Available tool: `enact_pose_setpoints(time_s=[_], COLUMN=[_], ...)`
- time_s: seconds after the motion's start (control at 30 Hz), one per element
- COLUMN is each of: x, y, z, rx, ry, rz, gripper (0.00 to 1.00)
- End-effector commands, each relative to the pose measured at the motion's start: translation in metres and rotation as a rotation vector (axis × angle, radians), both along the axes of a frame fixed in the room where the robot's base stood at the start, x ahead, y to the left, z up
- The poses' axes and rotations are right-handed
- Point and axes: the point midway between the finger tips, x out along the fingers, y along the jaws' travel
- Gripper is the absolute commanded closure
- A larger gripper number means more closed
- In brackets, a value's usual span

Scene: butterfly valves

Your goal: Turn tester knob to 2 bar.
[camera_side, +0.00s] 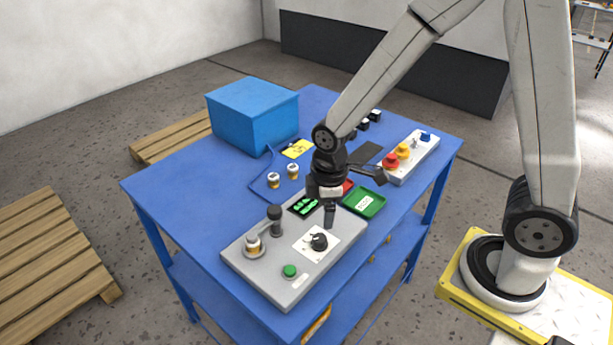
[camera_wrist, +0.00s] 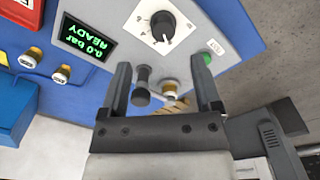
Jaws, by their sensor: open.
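The tester (camera_side: 265,262) is a grey panel box at the front of the blue table. The tester display (camera_wrist: 87,37) shows green text, "READY" and "0.0 bar", upside down. My gripper (camera_side: 330,222) is above the tester's back edge, close to the knob but apart from it. In the wrist view my gripper (camera_wrist: 163,90) has its two fingers spread wide, with nothing held between them.
A black-topped post (camera_side: 275,220) and a valve (camera_side: 253,243) stand on the tester's left, with a green button (camera_side: 290,271) in front. A green tray (camera_side: 364,201), loose valves (camera_side: 274,180), a blue box (camera_side: 253,113) and a button panel (camera_side: 411,155) lie behind.

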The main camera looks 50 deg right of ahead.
Motion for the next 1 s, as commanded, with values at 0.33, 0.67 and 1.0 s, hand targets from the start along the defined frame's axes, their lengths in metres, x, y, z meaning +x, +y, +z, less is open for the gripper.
enact_pose_setpoints(time_s=[0.33,0.67,1.0], x=[0.006,0.006,0.005], y=[0.009,0.008,0.008], z=[-0.009,-0.017,-0.048], rx=[-0.007,-0.007,-0.007], ry=[0.035,0.036,0.038], rz=[0.152,0.149,0.148], gripper=[0.19,0.19,0.19])
